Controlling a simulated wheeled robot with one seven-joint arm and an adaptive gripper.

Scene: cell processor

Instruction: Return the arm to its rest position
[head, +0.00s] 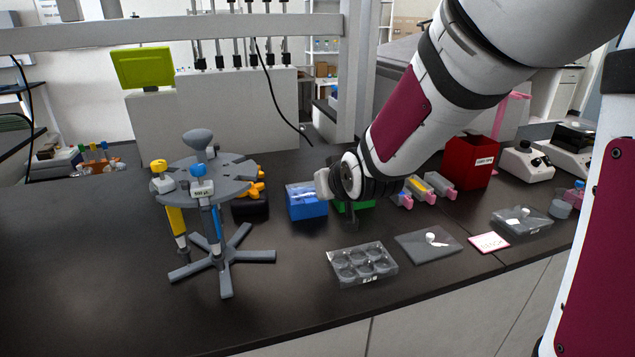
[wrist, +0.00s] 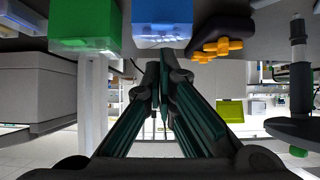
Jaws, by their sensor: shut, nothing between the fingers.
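My arm reaches in from the upper right in the head view. The fingers look apart from the green box (wrist: 75,28) and the blue box (wrist: 162,22).
A grey pipette stand (head: 208,178) with pipettes stands to the left. The blue box (head: 306,201) is just left of my gripper. The bench's left is clear.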

